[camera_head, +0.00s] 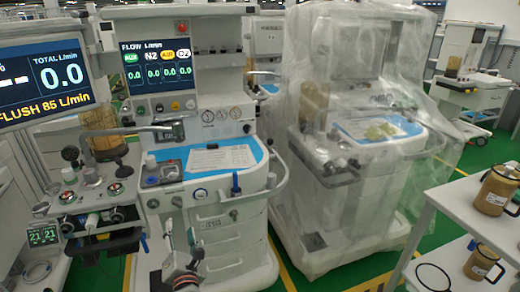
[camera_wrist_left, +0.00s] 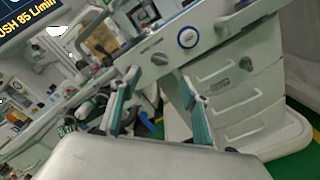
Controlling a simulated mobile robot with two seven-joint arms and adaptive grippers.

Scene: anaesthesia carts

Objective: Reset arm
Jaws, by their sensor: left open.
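My left gripper (camera_head: 181,238) is at the bottom of the head view, in front of the drawers of the uncovered anaesthesia cart (camera_head: 215,222). Its fingers point up and forward. In the left wrist view my left gripper (camera_wrist_left: 157,78) shows two teal-edged fingers spread apart, with nothing between them. The cart's white front, with a round blue-ringed knob (camera_wrist_left: 188,37) and drawers (camera_wrist_left: 245,100), lies beyond the fingertips. My right gripper is in neither view.
A second cart under clear plastic (camera_head: 365,150) stands to the right. A white shelf table (camera_head: 460,205) at the right edge holds an amber canister (camera_head: 494,192) and another below it (camera_head: 481,262). Green floor shows between the covered cart and the table.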

